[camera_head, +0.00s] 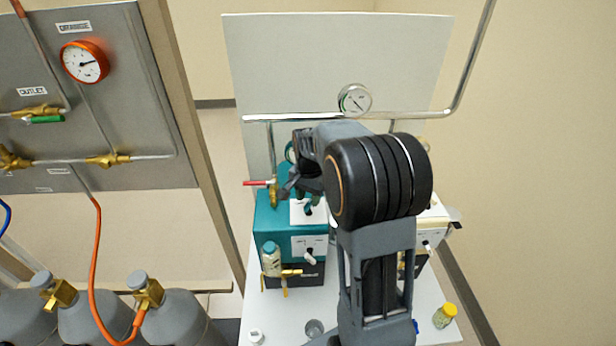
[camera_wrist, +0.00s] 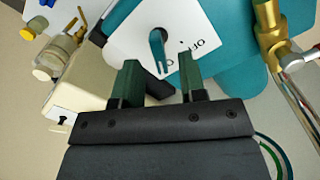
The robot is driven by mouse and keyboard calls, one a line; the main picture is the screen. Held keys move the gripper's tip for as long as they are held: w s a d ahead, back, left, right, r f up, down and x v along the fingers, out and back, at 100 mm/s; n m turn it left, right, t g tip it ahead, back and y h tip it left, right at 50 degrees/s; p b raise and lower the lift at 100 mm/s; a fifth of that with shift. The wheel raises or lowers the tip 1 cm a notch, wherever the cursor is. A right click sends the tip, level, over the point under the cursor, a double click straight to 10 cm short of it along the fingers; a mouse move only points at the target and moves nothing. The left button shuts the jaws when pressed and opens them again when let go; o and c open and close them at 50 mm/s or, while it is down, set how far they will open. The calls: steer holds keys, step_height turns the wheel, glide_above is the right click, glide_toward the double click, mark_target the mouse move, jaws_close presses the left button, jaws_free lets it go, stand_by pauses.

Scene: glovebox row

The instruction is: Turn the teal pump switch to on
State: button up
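The teal pump (camera_head: 268,222) stands on the white table, partly hidden by my arm. Its white switch plate (camera_head: 299,213) shows beside my gripper. The lever's end points toward my gripper, beside another mark that is partly hidden. My gripper (camera_wrist: 158,60) is open, one green-dark finger on each side of the lever's end in the picture. I cannot tell whether either finger touches it.
A cream unit (camera_head: 436,218) stands right of the teal pump. A lower panel with a light knob (camera_head: 310,257) is on the pump's front. A brass valve with a red handle (camera_head: 262,183) is close left of my gripper. A yellow-capped jar (camera_head: 444,316) stands front right.

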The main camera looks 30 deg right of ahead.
mark_target(309, 203)
step_height(309, 203, up, 12)
stand_by(0.4)
steer(key=shift+f, duration=0.1)
stand_by(0.6)
